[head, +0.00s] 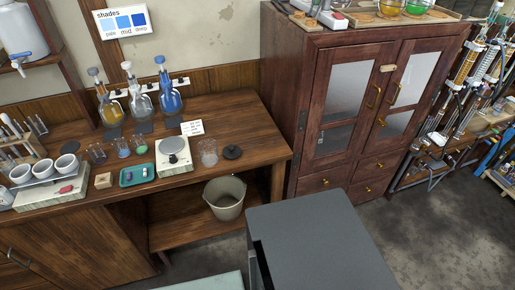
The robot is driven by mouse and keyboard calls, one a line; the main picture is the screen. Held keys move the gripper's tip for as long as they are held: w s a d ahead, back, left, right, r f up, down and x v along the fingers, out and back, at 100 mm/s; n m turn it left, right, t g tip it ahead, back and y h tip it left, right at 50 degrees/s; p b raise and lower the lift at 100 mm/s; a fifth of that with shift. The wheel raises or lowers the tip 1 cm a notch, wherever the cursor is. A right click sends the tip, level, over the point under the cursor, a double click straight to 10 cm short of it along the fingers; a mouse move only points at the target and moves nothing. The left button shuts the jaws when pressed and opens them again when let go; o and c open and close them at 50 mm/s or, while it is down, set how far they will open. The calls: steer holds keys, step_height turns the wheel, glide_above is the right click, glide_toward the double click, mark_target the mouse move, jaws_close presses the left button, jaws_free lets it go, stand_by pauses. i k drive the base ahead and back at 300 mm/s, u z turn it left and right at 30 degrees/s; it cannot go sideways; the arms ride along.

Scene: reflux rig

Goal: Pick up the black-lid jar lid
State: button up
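A round black lid (232,152) with a small knob on top lies on the wooden bench near its right end. An empty clear glass jar (208,153) stands just to its left, apart from the lid, and its top looks open. My gripper is not in this view, so its place relative to the lid does not show.
A white balance (174,156) stands left of the jar, with a small white card (192,127) behind. A teal tray (137,176) and flasks stand further left. A bucket (225,197) sits below the bench top. A tall wooden cabinet (310,110) stands right of the bench.

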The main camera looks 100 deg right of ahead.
mark_target(231, 151)
steer(key=u, duration=0.15)
steer(key=k, duration=0.15)
steer(key=u, duration=0.75)
steer(key=i, duration=1.85)
steer(key=z, duration=5.1)
steer(key=i, duration=1.05)
steer(key=u, duration=0.1)
